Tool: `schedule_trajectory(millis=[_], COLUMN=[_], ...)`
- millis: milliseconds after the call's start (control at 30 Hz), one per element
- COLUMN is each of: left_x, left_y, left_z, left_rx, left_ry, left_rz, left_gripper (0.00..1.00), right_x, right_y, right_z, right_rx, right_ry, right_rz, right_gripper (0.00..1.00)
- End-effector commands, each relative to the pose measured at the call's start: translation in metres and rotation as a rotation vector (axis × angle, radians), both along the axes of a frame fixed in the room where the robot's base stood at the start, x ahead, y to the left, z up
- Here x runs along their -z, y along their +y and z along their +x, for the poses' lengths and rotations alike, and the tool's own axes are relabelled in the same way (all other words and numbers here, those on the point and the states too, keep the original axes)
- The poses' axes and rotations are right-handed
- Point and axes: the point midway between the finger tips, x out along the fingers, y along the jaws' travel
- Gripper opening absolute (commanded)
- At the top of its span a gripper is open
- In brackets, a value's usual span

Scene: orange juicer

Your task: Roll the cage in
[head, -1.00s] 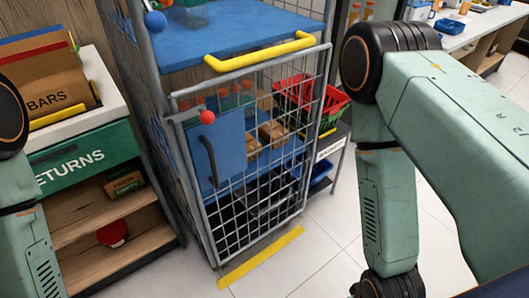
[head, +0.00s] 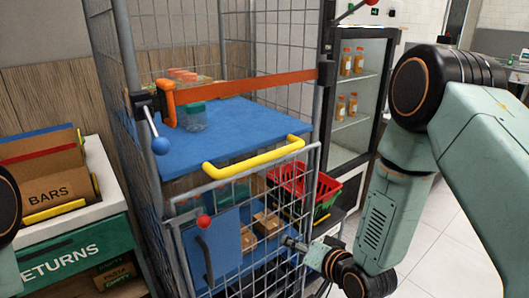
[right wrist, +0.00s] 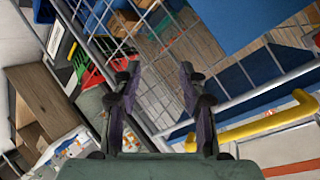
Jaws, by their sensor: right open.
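The cage (head: 131,60) is a tall grey wire roll cage with blue shelves (head: 235,130). A yellow handle (head: 258,157) runs along the top of its front mesh gate. A red knob (head: 204,221) sits on the gate's left side. My right gripper (head: 293,243) is at the gate's right side, below the handle. In the right wrist view its fingers (right wrist: 159,75) are apart and empty, facing the mesh, with the yellow handle (right wrist: 262,125) to the right. My left gripper is out of view.
A counter marked RETURNS (head: 72,256) with a BARS box (head: 50,183) stands close on the left. A red basket (head: 305,190) and a glass-door fridge with orange bottles (head: 358,95) stand behind right. Tiled floor (head: 425,245) is open at right.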

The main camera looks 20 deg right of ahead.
Motion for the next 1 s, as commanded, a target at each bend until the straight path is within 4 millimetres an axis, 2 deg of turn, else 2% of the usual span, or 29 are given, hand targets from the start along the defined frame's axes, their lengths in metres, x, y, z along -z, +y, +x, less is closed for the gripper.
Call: schedule_trajectory(millis=[33, 133, 200, 333, 500, 667, 1000], left_x=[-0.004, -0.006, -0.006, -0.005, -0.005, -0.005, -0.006], left_y=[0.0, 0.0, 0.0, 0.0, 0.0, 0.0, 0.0], left_z=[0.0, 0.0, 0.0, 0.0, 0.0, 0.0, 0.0], left_rx=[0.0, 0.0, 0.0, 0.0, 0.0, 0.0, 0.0], left_ry=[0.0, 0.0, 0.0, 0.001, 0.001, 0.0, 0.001], left_rz=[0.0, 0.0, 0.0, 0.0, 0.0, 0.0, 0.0], left_gripper=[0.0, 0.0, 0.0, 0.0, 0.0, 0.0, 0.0], right_x=[-0.031, -0.082, -0.109, -0.144, -0.161, -0.163, -0.172], right_y=[0.0, 0.004, 0.007, 0.015, 0.018, 0.02, 0.04], right_z=[0.022, 0.049, 0.059, 0.064, 0.061, 0.066, 0.11], right_rx=[0.022, 0.034, 0.023, -0.018, -0.033, -0.027, -0.028], right_ry=[-0.092, -0.235, -0.304, -0.365, -0.359, -0.345, -0.344], right_rz=[0.101, 0.323, 0.481, 0.738, 0.938, 0.982, 0.978], right_gripper=[0.43, 0.43, 0.43, 0.43, 0.43, 0.43, 0.43])
